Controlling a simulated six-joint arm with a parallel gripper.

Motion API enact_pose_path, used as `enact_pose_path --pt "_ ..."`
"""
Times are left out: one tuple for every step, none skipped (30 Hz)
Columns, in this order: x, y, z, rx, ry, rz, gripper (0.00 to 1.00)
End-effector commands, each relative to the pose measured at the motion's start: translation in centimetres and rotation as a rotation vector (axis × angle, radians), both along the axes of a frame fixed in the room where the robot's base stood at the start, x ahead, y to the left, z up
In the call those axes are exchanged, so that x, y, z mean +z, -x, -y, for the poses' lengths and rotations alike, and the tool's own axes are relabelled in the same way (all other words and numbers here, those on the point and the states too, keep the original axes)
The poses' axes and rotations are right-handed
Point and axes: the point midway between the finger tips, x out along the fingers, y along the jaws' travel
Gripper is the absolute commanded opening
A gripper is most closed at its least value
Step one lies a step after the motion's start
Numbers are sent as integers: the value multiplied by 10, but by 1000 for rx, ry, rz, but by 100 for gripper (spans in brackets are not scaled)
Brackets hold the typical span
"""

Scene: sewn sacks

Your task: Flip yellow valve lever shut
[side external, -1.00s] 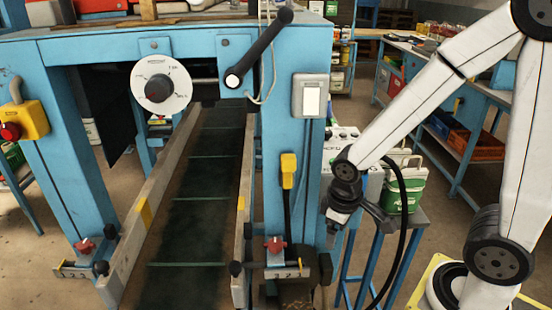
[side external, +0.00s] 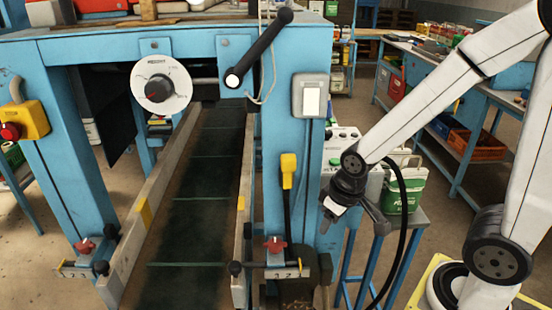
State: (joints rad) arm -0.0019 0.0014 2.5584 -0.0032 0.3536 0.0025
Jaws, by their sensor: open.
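The yellow valve lever (side external: 288,170) shows on the front of the blue right-hand post. Its yellow grip stands upright on a dark stem that runs down toward dark parts at the post's foot. My gripper (side external: 355,215) is to the right of the post and a little lower in the picture than the yellow grip. It is open and apart from the lever, with nothing seen between its fingers. The lower end of the stem is hard to make out.
A conveyor belt (side external: 198,215) runs between side rails, left of the post. A black crank handle (side external: 260,46), white dial (side external: 160,88) and grey switch box (side external: 311,96) sit above. A green-and-white container (side external: 402,188) stands on a blue stand right of my gripper.

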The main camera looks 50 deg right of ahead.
Motion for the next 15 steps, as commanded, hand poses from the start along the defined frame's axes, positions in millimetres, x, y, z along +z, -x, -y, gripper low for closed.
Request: enact_pose_path --pt "0 0 -1 5 2 -6 28" --pt "0 0 -2 8 4 -10 18" --pt "-1 0 -3 16 8 -18 6" --pt "-1 0 -4 23 12 -26 0" --pt "-2 0 -5 31 17 -37 0" --pt "-2 1 -6 41 23 -52 0" --pt "-3 1 -8 52 31 -66 0" --pt "-4 1 -9 64 40 -81 0" --pt "-4 1 -11 79 53 -103 0" --pt "-5 2 -13 94 65 -121 0" --pt "-6 2 -14 107 80 -140 0" --pt "-6 2 -17 127 103 -167 0" --pt "-7 2 -18 141 121 -188 0" --pt "-7 2 -19 157 143 -208 0" --pt "-7 2 -21 176 174 -236 0"
